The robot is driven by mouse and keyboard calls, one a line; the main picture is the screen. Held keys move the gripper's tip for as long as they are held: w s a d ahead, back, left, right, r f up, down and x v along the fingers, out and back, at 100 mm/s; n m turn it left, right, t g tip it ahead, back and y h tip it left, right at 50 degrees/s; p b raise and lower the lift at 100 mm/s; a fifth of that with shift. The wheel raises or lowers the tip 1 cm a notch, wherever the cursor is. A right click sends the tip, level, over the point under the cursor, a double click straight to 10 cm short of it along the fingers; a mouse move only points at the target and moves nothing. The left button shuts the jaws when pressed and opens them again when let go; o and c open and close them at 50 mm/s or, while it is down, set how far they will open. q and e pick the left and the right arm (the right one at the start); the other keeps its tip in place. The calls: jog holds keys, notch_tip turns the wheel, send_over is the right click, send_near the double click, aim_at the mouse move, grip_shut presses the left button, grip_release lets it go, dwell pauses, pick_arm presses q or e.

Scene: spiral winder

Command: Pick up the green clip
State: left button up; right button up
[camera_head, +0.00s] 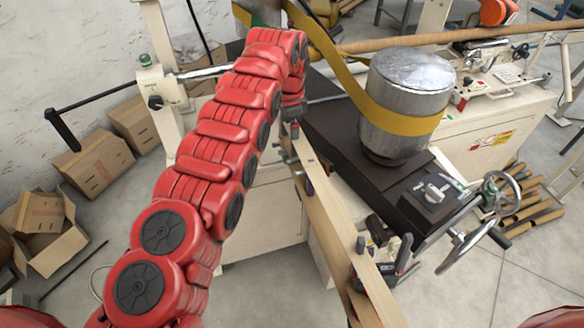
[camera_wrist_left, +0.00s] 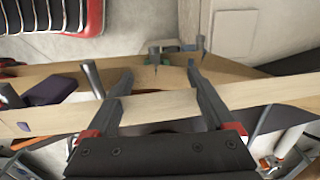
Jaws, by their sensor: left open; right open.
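A small green clip (camera_wrist_left: 172,49) shows in the left wrist view at the far edge of a wooden board (camera_wrist_left: 240,88), partly hidden behind a grey peg. It lies beyond the fingertips and roughly between them. My left gripper (camera_wrist_left: 159,74) is open, with its two dark fingers apart over the board and nothing seen held between them. In the head view the left gripper (camera_head: 291,128) is small and partly hidden below the end of my red arm, above the board's upper end. I cannot make out the green clip in the head view. My right gripper is not in view.
The long board (camera_head: 335,225) carries several dark clamps (camera_head: 392,268). A metal drum (camera_head: 408,90) wrapped by a yellow belt (camera_head: 340,72) stands close to the right of my left arm. Cardboard boxes (camera_head: 92,165) lie at left.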

pick_arm(q)
jog(key=shift+s+f+p, duration=0.1)
jog(key=shift+f+p, duration=0.65)
jog(key=shift+f, duration=0.8)
jog(key=shift+s+d+f+p, duration=0.1)
jog(key=shift+d+f+p, duration=0.1)
jog(key=shift+f+p, duration=0.35)
jog(key=shift+s+d+f+p, duration=0.1)
jog(key=shift+d+f+p, duration=0.1)
jog(key=shift+f+p, duration=0.25)
notch_tip(320, 180, down, 3)
jog(key=shift+f+b, duration=0.2)
jog(key=shift+b, duration=0.25)
jog(key=shift+w, duration=0.1)
jog(key=shift+r, duration=0.1)
grip_shut()
